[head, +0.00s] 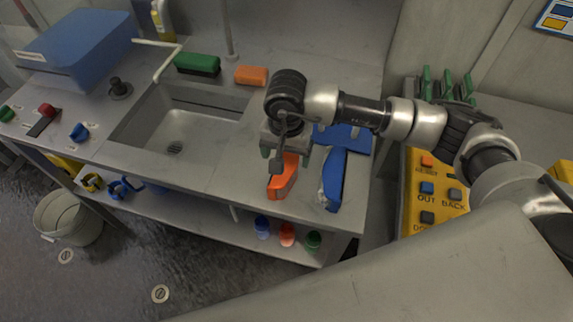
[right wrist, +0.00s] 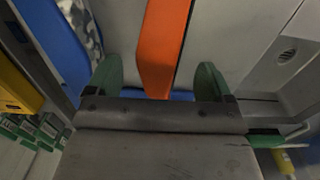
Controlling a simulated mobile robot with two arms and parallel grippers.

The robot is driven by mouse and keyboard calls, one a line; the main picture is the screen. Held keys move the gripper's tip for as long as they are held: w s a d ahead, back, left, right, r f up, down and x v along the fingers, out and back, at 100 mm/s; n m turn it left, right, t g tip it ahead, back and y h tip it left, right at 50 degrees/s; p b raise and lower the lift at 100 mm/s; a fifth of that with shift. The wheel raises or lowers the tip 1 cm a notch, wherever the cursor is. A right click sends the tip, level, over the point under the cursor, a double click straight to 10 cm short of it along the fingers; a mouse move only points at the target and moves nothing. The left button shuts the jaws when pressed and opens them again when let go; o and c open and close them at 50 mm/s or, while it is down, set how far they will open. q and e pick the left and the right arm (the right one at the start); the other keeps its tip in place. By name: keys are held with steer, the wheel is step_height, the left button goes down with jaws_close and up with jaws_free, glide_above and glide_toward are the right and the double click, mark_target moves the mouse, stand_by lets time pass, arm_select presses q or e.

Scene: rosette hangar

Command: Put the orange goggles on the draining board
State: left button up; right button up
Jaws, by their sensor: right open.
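A long orange piece (head: 283,179), which I take for the orange goggles, lies on the steel worktop right of the sink, near the front edge; its lenses cannot be made out. I take this bare steel part as the draining board (head: 232,170). My right gripper (head: 286,158) is above the far end of the orange piece, pointing down, jaws open. In the right wrist view the orange piece (right wrist: 162,45) runs between the two green fingertips, apart from both. The gripper hides its far end in the head view. My left gripper is not in view.
A blue piece with a speckled patch (head: 332,180) lies close on the right, beside a flat blue thing (head: 357,142). The sink basin (head: 180,130) is left. Green (head: 198,64) and orange (head: 251,75) blocks stand behind. A yellow button panel (head: 412,190) is right.

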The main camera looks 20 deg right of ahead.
mark_target(286, 161)
step_height(286, 161, up, 7)
steer(key=shift+f+b, duration=0.1)
steer(key=shift+b, duration=0.55)
